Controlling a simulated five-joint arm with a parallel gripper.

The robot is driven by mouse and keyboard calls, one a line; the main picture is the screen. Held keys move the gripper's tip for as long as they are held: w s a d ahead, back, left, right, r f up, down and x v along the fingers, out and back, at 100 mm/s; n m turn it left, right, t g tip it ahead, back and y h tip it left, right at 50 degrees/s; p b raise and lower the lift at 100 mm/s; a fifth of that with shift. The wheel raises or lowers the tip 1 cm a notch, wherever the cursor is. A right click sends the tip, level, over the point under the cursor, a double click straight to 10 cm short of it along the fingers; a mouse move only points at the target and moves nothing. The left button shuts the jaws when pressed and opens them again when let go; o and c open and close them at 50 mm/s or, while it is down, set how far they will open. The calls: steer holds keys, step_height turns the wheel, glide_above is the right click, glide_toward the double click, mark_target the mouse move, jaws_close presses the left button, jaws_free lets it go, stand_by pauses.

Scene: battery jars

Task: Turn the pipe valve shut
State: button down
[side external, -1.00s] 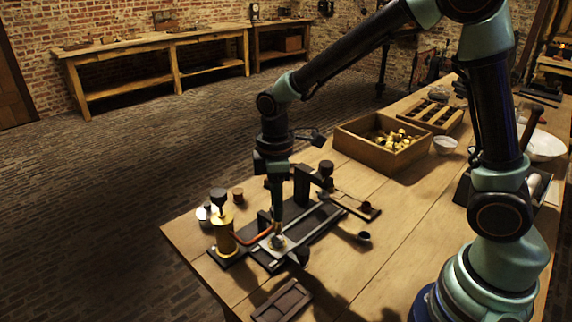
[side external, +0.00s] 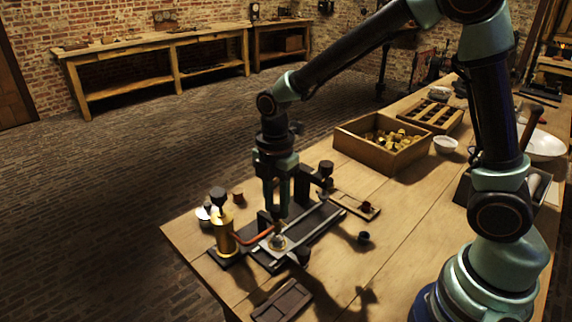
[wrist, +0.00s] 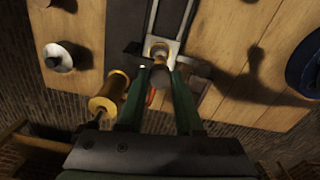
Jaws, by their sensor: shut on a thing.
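The pipe valve (side external: 278,241) is a small pale metal fitting on a dark base plate, at the end of a copper pipe (side external: 254,237). The pipe runs from an upright brass cylinder (side external: 224,234) with a dark knob on top. My gripper (side external: 279,229) points straight down over the valve. In the wrist view, the fingertips of my gripper (wrist: 160,70) close on the two sides of the valve's top (wrist: 160,62). The fingers partly hide the valve, and its handle position is not clear.
A dark post with a knob (side external: 326,172) stands close behind my gripper. An open wooden box (side external: 381,159) of brass pieces sits farther back. Bare tabletop (side external: 350,280) is on the right.

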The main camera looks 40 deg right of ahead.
mark_target(276, 207)
steer(key=shift+n, duration=0.3)
steer(key=c, duration=0.6)
jaws_free()
steer(key=shift+r, duration=0.1)
step_height(276, 207, up, 12)
stand_by(0.3)
steer(key=s+d+m+t, duration=0.2)
steer(key=s+m, duration=0.1)
steer(key=m, duration=0.3)
steer(key=s+d+m+t, duration=0.1)
steer(key=s+d+m, duration=0.2)
steer(key=m, duration=0.4)
steer(key=s+d+r+m+t, duration=0.1)
steer(key=s+d+m+t, duration=0.1)
steer(key=m, duration=0.5)
steer(key=shift+s+d+r+t, duration=0.1)
steer(key=shift+s+d+t, duration=0.2)
steer(key=shift+s+d, duration=0.45)
